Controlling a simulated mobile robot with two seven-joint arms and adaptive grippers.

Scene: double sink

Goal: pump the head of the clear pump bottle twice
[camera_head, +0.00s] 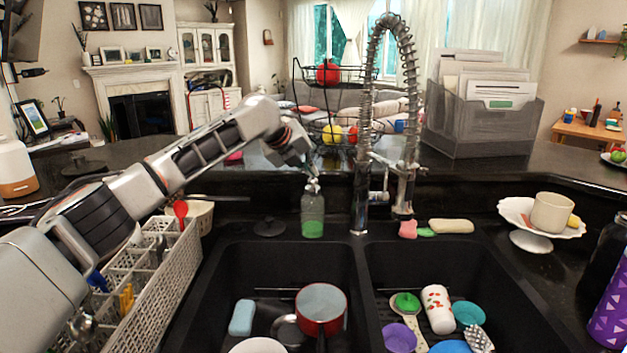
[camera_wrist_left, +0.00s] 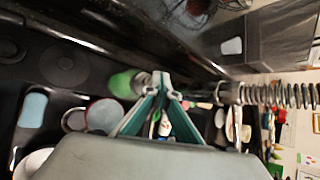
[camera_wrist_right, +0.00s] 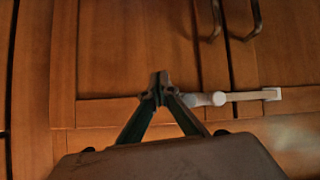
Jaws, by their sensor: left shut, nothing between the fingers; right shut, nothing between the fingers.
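The clear pump bottle (camera_head: 312,213), with green liquid in its lower part, stands upright on the counter behind the double sink, left of the spring faucet. Its pale pump head (camera_head: 312,187) points up. My left gripper (camera_head: 311,174) is shut and empty, its tips right above the pump head; I cannot tell whether they touch it. In the left wrist view the bottle (camera_wrist_left: 122,83) shows beside the shut fingertips (camera_wrist_left: 161,80). My right gripper (camera_wrist_right: 159,85) is shut and empty in front of wooden cabinet doors, out of the head view.
The spring faucet (camera_head: 361,150) rises close to the right of the bottle. A dark drain stopper (camera_head: 269,227) lies to its left. A red pot (camera_head: 321,308) and other dishes lie in the sinks. A dish rack (camera_head: 150,290) is under my left arm. Sponges (camera_head: 451,226) lie right of the faucet.

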